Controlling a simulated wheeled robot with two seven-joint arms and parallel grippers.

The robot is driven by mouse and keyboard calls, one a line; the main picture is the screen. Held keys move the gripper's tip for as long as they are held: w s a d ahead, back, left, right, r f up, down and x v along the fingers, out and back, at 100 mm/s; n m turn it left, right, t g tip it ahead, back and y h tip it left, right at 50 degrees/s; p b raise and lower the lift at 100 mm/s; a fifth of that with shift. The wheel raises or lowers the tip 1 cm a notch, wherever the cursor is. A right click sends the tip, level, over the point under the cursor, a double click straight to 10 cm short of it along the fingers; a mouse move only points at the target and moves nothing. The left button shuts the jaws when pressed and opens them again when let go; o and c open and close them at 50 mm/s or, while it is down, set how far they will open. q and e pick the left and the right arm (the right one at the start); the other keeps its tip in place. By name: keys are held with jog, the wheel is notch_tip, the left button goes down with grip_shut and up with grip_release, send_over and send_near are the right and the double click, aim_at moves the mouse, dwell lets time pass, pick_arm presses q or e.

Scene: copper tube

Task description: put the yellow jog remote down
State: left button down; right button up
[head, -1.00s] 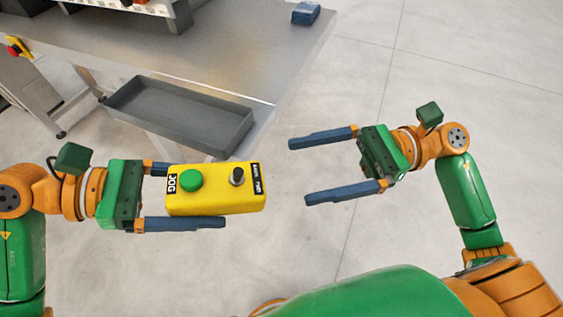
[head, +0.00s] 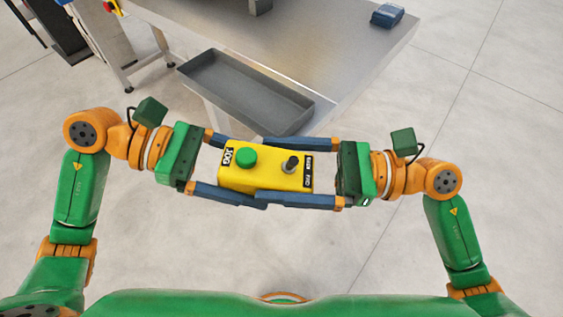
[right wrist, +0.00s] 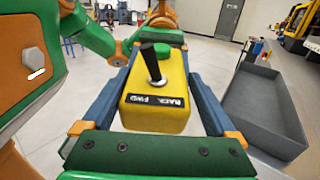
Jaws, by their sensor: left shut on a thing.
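The yellow jog remote (head: 265,178) has a green button, a black joystick and a JOG label. In the head view it is held above the floor, in front of the workbench. My left gripper (head: 258,174) is shut on it from the left. My right gripper (head: 266,170) is open, with its blue fingers along both long sides of the remote from the right. In the right wrist view the remote (right wrist: 158,98) lies between the right fingers, joystick end nearest, with narrow gaps beside it. The tips of the two grippers overlap at the remote's sides.
A grey metal workbench (head: 300,45) stands ahead, with a dark grey open tray (head: 245,92) at its near edge, just beyond the grippers. A blue item (head: 387,15) sits at the bench's far right corner. Bare floor lies to the right.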

jog(key=shift+w, duration=0.1)
jog(key=c, duration=1.1)
pick_arm(q)
grip_release()
pick_arm(e)
jog(key=shift+c, duration=0.6)
